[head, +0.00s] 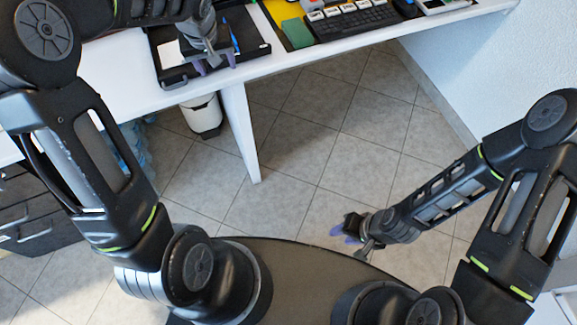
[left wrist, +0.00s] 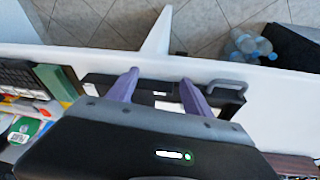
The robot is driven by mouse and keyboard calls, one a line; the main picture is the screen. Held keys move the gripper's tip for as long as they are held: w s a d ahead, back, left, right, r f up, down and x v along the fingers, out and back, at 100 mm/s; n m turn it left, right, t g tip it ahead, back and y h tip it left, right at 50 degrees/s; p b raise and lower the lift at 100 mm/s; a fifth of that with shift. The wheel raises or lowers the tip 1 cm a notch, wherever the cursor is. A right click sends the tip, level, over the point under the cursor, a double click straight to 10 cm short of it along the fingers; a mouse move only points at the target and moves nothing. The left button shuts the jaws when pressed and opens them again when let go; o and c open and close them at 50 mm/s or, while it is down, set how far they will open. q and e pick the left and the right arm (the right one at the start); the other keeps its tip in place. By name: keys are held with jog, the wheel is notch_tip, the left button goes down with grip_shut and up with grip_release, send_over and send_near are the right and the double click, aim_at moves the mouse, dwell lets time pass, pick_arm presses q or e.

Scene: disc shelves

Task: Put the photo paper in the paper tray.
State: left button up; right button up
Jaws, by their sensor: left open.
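My left gripper (head: 215,62) is open, with its two purple fingers pointing down over a black tray (head: 168,50) on the white table. In the left wrist view the fingers (left wrist: 158,78) stand apart over the near side of the tray, which has a grey handle (left wrist: 228,84). White patches show inside the tray between and beside the fingers; I cannot tell whether they are the photo paper. The gripper body hides much of the tray. My right gripper (head: 352,232) hangs low above the floor, far from the table; its opening is unclear.
A black keyboard (head: 355,22) and a green block (head: 297,33) are right of the tray. A white bin (head: 203,115) and plastic bottles (left wrist: 245,42) are below the table. A white table leg (head: 240,130) stands near the bin. The tiled floor at centre is clear.

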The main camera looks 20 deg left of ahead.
pick_arm(q)
jog(key=s+d+f+m+h, duration=0.1)
jog(key=s+d+f, duration=0.2)
jog(key=d+f, duration=0.25)
jog(key=s+d+f+m+g+h, duration=0.1)
jog(key=s+d+f, duration=0.1)
jog(key=d+f, duration=0.35)
jog(key=s+d+f+m+h, duration=0.1)
jog(key=s+d+f, duration=0.25)
jog(key=f, duration=0.35)
jog(key=s+d+f+h, duration=0.1)
jog(key=s+d+f, duration=0.3)
jog(key=s, duration=0.4)
jog(key=s+d+f+g+h, duration=0.1)
jog(key=s+d+f, duration=0.4)
jog(key=s+d, duration=0.2)
jog(key=shift+s+d+f+m, duration=0.2)
jog(key=shift+s+m, duration=0.1)
jog(key=shift+s, duration=0.85)
